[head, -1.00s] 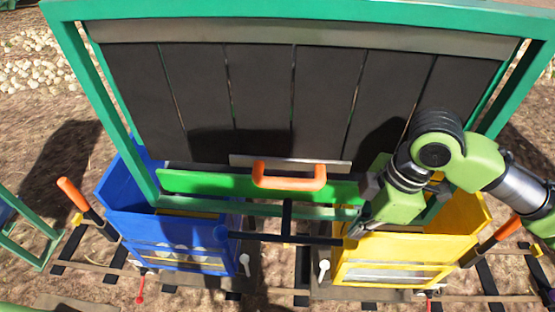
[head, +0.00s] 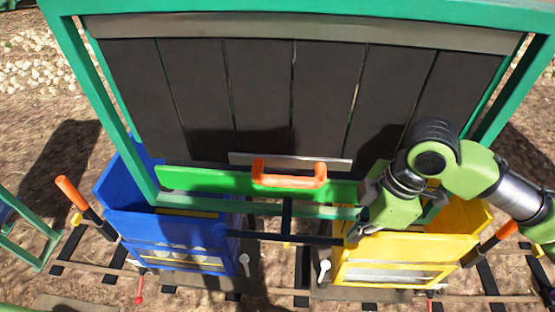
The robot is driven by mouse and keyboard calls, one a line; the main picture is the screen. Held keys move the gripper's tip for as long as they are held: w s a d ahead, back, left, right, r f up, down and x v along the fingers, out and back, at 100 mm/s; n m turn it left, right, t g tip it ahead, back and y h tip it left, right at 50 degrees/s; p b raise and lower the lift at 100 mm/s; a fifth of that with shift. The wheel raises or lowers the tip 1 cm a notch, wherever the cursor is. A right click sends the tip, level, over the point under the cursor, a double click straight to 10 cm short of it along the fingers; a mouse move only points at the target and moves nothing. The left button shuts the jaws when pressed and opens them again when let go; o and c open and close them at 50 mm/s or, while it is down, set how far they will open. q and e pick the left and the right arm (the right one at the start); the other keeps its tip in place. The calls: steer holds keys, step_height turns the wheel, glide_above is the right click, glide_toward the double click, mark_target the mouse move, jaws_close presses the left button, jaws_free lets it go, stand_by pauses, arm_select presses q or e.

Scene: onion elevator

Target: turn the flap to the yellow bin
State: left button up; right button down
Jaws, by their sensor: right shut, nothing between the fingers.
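A black T-shaped bar (head: 287,217) stands out at the front middle, below the green board. Its crosspiece spans between the blue bin (head: 165,256) on the left and the yellow bin (head: 455,247) on the right. I take this bar to be the flap's lever; the flap plate itself is not clearly visible. My right gripper (head: 355,230) points down and left at the bar's right end, over the yellow bin's inner edge. It is shut with nothing held and hides that end; I cannot tell whether it touches. My left gripper is out of view.
A green board with an orange handle (head: 288,180) closes the bottom of the dark slatted chute (head: 290,95) in its green frame. Orange-handled levers stand beside both bins, the left one (head: 70,192) clear of my arm. The bins stand over rails (head: 301,285).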

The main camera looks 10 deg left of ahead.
steer(key=shift+f+b, duration=0.65)
steer(key=shift+f, duration=1.3)
steer(key=shift+r, duration=0.1)
steer(key=shift+s+r+p, duration=0.2)
steer(key=shift+r+p, duration=0.05)
steer(key=shift+p, duration=0.2)
steer(key=s+r+p, duration=0.4)
steer(key=p, duration=0.2)
steer(key=shift+s+r+p, duration=0.15)
steer(key=shift+s+p, duration=0.15)
steer(key=shift+s, duration=0.05)
